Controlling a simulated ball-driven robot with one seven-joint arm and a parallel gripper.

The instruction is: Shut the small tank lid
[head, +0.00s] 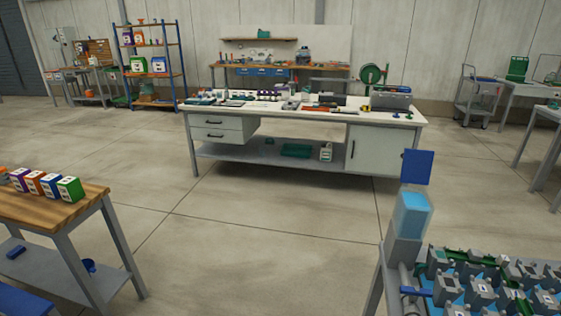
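The small tank (411,215) is a light blue, box-like vessel at the right front, on the corner of the skid. Its lid (417,167) is a flat dark blue panel that stands up steeply above the tank's top, so the lid is open. The hinge between lid and tank is too small to make out. My gripper is not in this view.
The skid (480,280) with several grey and green fittings fills the lower right. A wooden-topped table (50,205) with several coloured boxes stands at the left. A long white workbench (300,112) stands behind. The floor between them is clear.

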